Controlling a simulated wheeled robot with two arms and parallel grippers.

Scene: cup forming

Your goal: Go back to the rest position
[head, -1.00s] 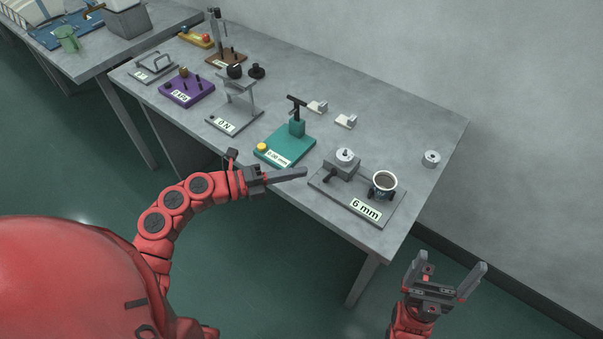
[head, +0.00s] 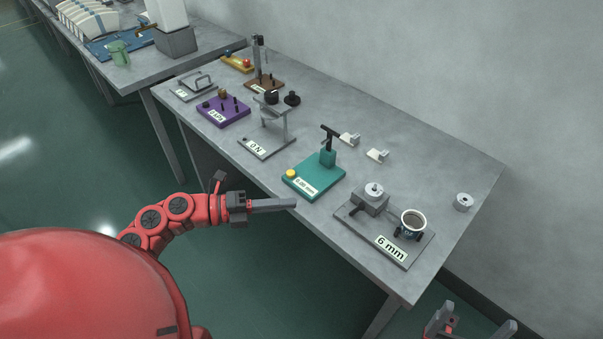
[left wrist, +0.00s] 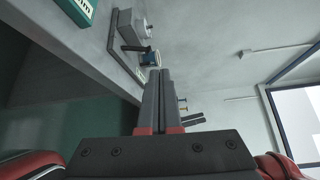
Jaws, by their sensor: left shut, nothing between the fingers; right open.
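My left gripper (head: 272,205) is shut and empty, in front of the table's near edge, left of the teal device. Its closed fingers also show in the left wrist view (left wrist: 160,95), pointing up the picture. My right gripper (head: 468,325) is open at the bottom right of the head view, partly cut off by the frame edge. Neither gripper touches the cup or the fixture.
A second table (head: 130,75) stands behind left. Green floor is free in front.

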